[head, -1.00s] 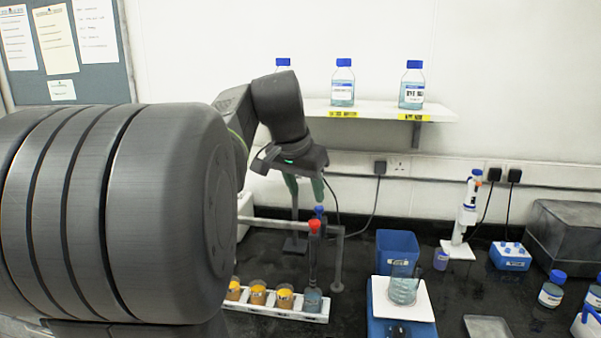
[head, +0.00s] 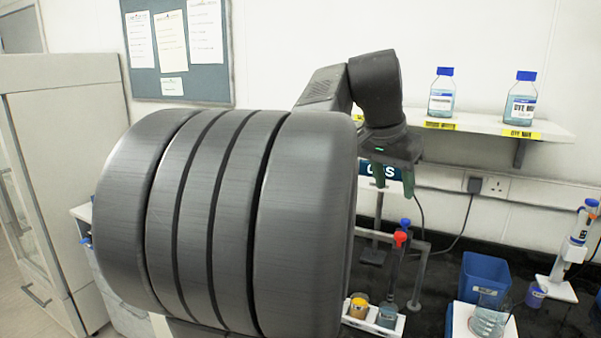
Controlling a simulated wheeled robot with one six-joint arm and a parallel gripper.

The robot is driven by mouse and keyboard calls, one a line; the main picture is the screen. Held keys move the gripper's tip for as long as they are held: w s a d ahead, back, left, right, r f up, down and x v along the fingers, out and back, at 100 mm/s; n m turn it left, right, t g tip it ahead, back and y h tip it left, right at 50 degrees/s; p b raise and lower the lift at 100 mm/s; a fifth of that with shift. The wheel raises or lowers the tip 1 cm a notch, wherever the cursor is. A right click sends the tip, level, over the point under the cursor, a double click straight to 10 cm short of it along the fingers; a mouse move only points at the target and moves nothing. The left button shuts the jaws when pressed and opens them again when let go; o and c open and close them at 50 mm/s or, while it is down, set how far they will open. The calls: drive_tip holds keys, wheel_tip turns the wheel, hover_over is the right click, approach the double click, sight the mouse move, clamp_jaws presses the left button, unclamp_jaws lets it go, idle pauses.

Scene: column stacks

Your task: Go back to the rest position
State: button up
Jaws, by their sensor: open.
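My gripper (head: 394,178) is at the end of my raised arm, with its two green fingers apart and pointing down. Nothing shows between them. It hangs in front of the wall, above a metal rack (head: 385,240) with a red-topped and a blue-topped part, and clear of them. My large grey arm link fills the middle of the head view and hides much of the bench.
A white holder (head: 390,325) with small cups stands below the rack. A blue bin (head: 484,278) and a glass beaker (head: 488,320) are to the right. A shelf (head: 470,127) bears bottles. A tall grey cabinet (head: 70,180) stands left.

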sight(398, 236)
drive_tip(key=x, duration=1.5)
drive_tip(key=shift+s+a+f+b, duration=0.25)
drive_tip(key=shift+s+a+b, duration=0.05)
drive_tip(key=shift+b, duration=0.1)
drive_tip(key=shift+f, duration=0.45)
